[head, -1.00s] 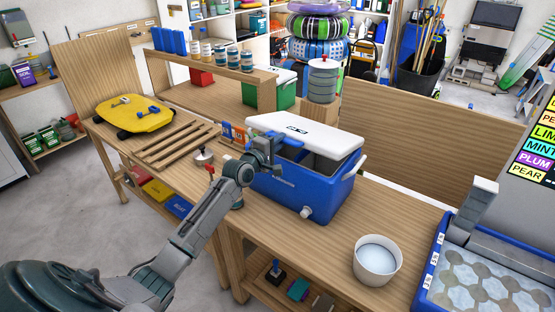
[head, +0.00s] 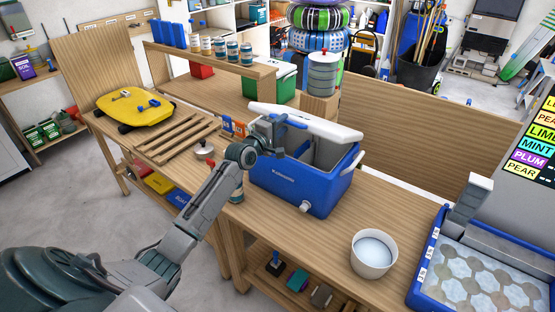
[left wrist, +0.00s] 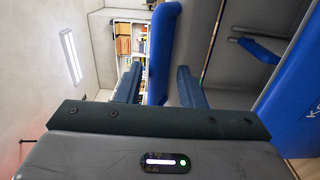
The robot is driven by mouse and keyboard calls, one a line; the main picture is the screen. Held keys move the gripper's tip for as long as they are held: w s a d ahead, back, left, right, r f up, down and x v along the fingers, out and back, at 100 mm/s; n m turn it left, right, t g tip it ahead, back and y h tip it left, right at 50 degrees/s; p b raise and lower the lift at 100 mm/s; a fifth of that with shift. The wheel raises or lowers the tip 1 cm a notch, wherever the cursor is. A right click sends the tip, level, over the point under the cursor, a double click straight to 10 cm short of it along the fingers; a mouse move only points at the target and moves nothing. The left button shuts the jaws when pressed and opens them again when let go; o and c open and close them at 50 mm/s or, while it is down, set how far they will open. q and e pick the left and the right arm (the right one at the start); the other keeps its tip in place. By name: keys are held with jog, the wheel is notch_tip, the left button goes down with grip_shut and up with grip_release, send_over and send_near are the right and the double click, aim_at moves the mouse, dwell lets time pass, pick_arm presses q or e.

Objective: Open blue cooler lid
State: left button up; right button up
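The blue cooler (head: 287,188) stands on the wooden bench with its white lid (head: 322,126) tilted up. The gap under the lid shows the grey interior (head: 329,153). My left gripper (head: 279,143) is at the lid's raised front edge, on the cooler's left side. In the left wrist view, my left gripper's fingers (left wrist: 160,84) are apart, with a blue part of the lid (left wrist: 166,35) between them. A gap shows beside the left-hand finger, so it looks open around that part. The cooler body (left wrist: 291,95) is at the right there. My right gripper is not in view.
A white bowl (head: 374,254) and a blue-rimmed ice tray (head: 425,270) are right of the cooler. A stacked canister (head: 323,75) stands behind it. Wooden slats (head: 176,137) and a yellow board (head: 134,108) lie to the left.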

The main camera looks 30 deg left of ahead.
pick_arm(q)
jog(key=s, duration=0.6)
jog(key=shift+s+a, duration=0.15)
jog(key=shift+a, duration=0.05)
dwell(0.4)
